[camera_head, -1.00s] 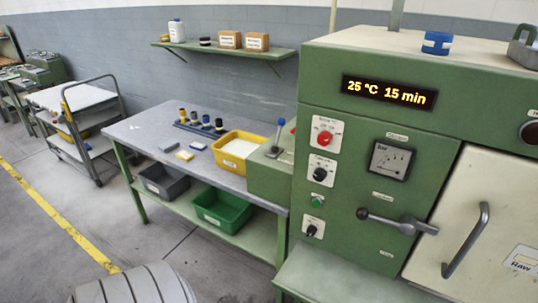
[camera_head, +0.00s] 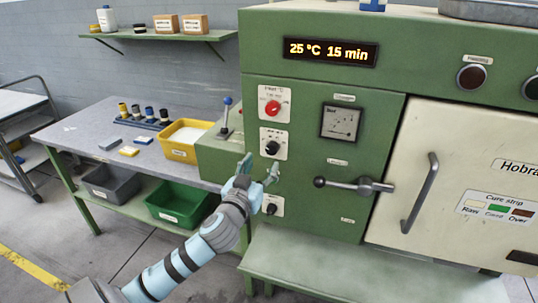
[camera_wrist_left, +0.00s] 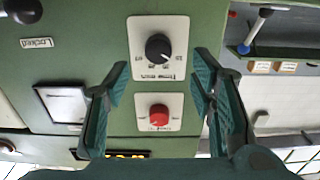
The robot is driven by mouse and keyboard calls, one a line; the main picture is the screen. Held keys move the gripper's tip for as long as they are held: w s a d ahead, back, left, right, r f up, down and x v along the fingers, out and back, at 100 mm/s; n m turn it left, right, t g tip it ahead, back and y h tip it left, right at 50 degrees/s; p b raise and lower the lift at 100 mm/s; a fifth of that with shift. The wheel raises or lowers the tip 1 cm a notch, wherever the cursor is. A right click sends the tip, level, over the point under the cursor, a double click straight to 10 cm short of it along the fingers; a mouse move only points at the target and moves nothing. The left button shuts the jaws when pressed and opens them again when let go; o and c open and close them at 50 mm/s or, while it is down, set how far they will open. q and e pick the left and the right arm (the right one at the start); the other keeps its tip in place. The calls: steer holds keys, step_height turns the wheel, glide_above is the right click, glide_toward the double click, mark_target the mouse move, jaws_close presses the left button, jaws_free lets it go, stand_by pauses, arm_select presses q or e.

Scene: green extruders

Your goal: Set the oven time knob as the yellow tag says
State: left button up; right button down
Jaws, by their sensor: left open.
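The black time knob (camera_head: 271,147) sits on a white dial plate on the green oven front, below the red knob (camera_head: 272,107). In the left wrist view, which looks upside down, the time knob (camera_wrist_left: 158,48) shows above the red knob (camera_wrist_left: 158,115), with "Time min" lettering. The oven display (camera_head: 330,51) reads 25 °C 15 min. My left gripper (camera_head: 260,168) is open and empty just below the time knob in the head view. Its fingers (camera_wrist_left: 163,72) flank the dials in the wrist view. No readable yellow tag shows. My right gripper is out of view.
A lever handle (camera_head: 345,184) and the oven door handle (camera_head: 420,193) stick out to the right. Another black knob (camera_head: 271,208) is lower down. A blue-tipped lever (camera_head: 226,115) and a yellow bin (camera_head: 185,151) stand left. A green ledge (camera_head: 330,260) juts out below.

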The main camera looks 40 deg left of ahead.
mark_target(271, 151)
arm_select(q)
steer(key=x, duration=0.6)
steer(key=shift+w+a, duration=0.1)
steer(key=shift+w, duration=0.3)
steer(key=c, duration=1.2)
